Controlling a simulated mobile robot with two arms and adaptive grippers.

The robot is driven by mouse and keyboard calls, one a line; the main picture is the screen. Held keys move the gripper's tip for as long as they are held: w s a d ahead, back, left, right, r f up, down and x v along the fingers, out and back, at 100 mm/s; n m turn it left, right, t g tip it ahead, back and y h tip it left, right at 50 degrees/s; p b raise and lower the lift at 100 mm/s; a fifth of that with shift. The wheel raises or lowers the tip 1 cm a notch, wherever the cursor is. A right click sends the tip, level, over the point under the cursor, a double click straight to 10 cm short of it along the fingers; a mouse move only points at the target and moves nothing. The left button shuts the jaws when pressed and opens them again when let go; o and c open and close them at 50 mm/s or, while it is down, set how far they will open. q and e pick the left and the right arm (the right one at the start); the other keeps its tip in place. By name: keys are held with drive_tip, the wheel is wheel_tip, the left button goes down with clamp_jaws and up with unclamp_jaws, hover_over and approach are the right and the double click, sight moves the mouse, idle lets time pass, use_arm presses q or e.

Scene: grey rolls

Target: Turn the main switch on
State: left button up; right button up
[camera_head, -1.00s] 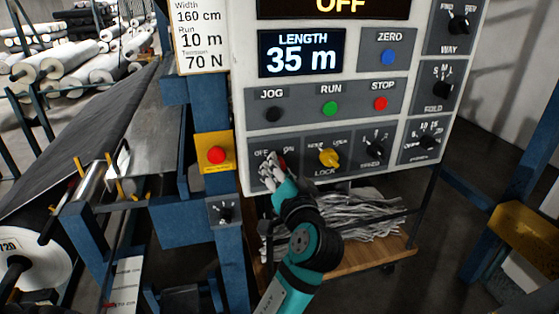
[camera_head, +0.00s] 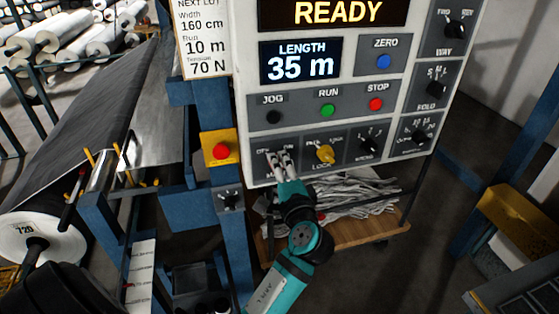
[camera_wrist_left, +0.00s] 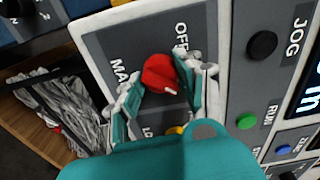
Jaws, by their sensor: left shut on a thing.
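The main switch is a red knob (camera_wrist_left: 158,72) on a grey plate (camera_wrist_left: 97,45) with OFF and MAIN lettering, seen in the left wrist view. Its pale pointer mark is turned away from OFF, toward the ON side. My left gripper (camera_wrist_left: 160,95) has one finger on each side of the knob and is shut on it. In the head view the left gripper (camera_head: 281,163) covers most of the switch at the panel's lower left. The display (camera_head: 340,12) reads READY. My right gripper is not in view.
The yellow lock knob (camera_head: 325,154) sits close right of the gripper. JOG, RUN (camera_head: 328,110) and STOP buttons are above. A red button on a yellow box (camera_head: 221,150) is to the left. A shelf of pale strips (camera_head: 350,197) lies below the panel.

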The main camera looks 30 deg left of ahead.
use_arm(q)
drive_tip(key=shift+r+m+p, duration=0.1)
drive_tip(key=shift+m+p, duration=0.2)
drive_tip(key=shift+m, duration=0.1)
drive_tip(key=o, duration=1.2)
drive_tip(key=shift+c, duration=0.2)
drive_tip(key=v, duration=0.7)
drive_tip(key=shift+s+d, duration=0.1)
drive_tip(key=shift+s, duration=0.05)
